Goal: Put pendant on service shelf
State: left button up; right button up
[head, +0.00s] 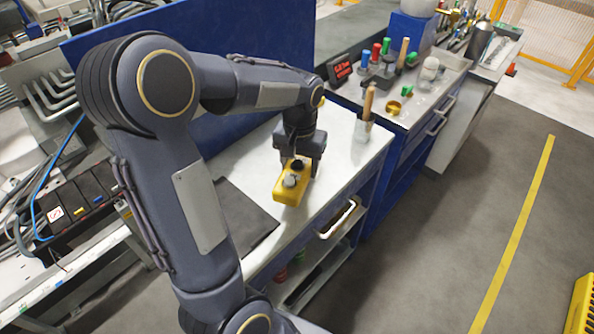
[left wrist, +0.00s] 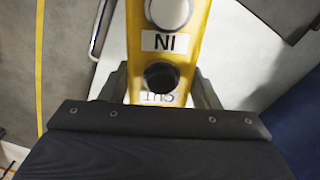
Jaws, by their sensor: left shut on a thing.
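The pendant is a yellow box with a white button and a black button (head: 286,193). In the left wrist view the pendant (left wrist: 188,50) shows labels beside its buttons, one reading "IN". My left gripper (head: 301,160) is shut on the pendant near its black-button end. The gripper's fingers (left wrist: 163,88) sit on both sides of the yellow body. The pendant is over the white top of the blue workbench (head: 338,160); I cannot tell whether it touches the surface. An open shelf (head: 318,275) shows under the bench top. My right gripper is not in view.
A dark mat (head: 245,222) lies on the bench top left of the pendant. A clear holder with a wooden-handled tool (head: 363,125) stands at the back right. Tools and jars crowd the farther bench (head: 415,105). Open floor (head: 430,240) lies to the right.

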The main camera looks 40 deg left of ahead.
pick_arm(q)
jog(key=shift+w+a+f, duration=0.3)
jog(key=shift+a+f, duration=0.05)
jog(key=shift+f, duration=0.15)
jog(key=shift+w+a+f, duration=0.3)
jog(key=shift+f, duration=0.15)
jog(key=shift+w+a+f, duration=0.1)
jog(key=shift+a+f, duration=0.05)
jog(key=shift+f, duration=0.8)
jog(key=shift+w+a+f, duration=0.1)
jog(key=shift+f, duration=0.85)
jog(key=shift+f, duration=0.1)
jog(key=o, duration=1.4)
jog(key=shift+f, duration=0.1)
